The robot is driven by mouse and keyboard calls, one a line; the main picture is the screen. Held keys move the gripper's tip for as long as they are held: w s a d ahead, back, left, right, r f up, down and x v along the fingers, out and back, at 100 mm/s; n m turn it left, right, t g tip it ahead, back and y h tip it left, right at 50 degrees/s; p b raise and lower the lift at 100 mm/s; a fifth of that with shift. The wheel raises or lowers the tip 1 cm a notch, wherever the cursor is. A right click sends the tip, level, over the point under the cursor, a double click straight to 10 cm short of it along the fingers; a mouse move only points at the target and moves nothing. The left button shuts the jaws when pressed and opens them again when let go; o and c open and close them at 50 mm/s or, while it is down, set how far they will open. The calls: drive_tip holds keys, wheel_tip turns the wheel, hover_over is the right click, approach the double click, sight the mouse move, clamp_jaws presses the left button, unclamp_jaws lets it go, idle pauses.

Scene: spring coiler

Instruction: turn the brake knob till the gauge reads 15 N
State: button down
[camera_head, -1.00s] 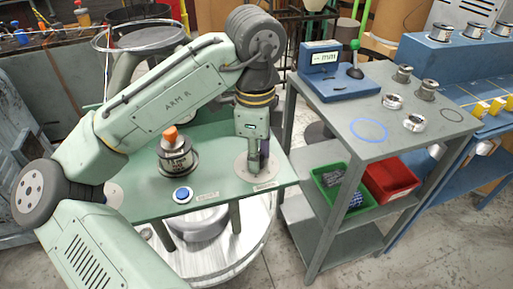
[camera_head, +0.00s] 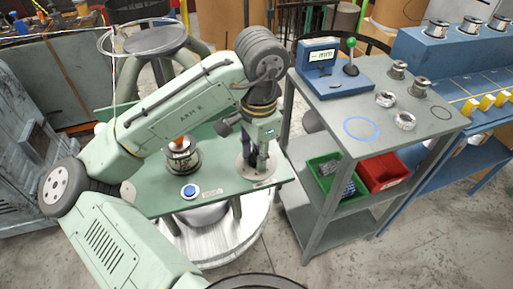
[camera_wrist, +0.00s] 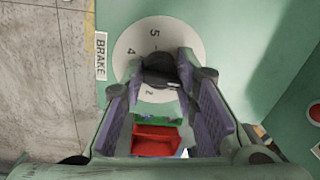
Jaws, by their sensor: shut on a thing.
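My gripper (camera_head: 256,165) points down at the right end of the green tabletop (camera_head: 215,205). In the wrist view its two purple-padded fingers (camera_wrist: 165,90) are closed around the dark brake knob (camera_wrist: 163,68). The knob stands on a pale round dial (camera_wrist: 135,48) whose 5, 4 and 2 are visible; other marks are hidden by the fingers. A white BRAKE label (camera_wrist: 101,56) lies left of the dial. No gauge reading in newtons is legible. A blue device with a small display (camera_head: 320,57) stands on the grey table; its digits are unclear.
A spool with an orange top (camera_head: 182,155) and a blue button (camera_head: 189,191) are on the green tabletop, left of my gripper. The grey cart (camera_head: 400,147) to the right carries several spools and a blue ring (camera_head: 361,128). Green (camera_head: 335,178) and red bins (camera_head: 383,171) sit on its shelf.

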idle(0.3)
drive_tip(key=c, duration=1.3)
unclamp_jaws()
drive_tip(key=r, duration=1.2)
drive_tip(key=shift+s+d, duration=0.15)
drive_tip(key=shift+s, duration=0.15)
